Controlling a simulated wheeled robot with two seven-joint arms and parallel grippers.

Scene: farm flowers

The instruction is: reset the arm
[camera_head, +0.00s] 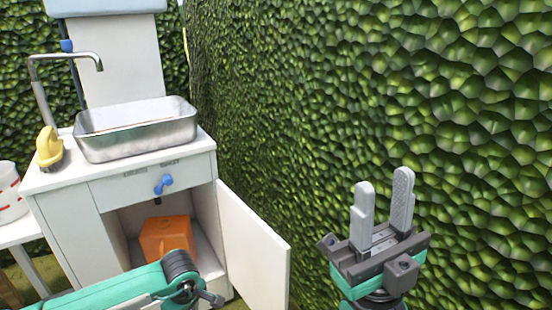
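My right gripper (384,212) shows at the lower right in the head view, pointing up. Its two grey fingers stand apart with nothing between them. It is in front of the green hedge wall and to the right of the open cabinet door. My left arm (110,290) comes in from the lower left as a green link with a dark joint in front of the cabinet. My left gripper cannot be made out.
A white sink cabinet (70,215) stands at left, with a metal basin (140,140), a tap (62,56) and a yellow object (48,148) on top. Its door (252,245) is open toward my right arm. An orange container (166,236) is inside. A hedge wall (300,110) closes the right side.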

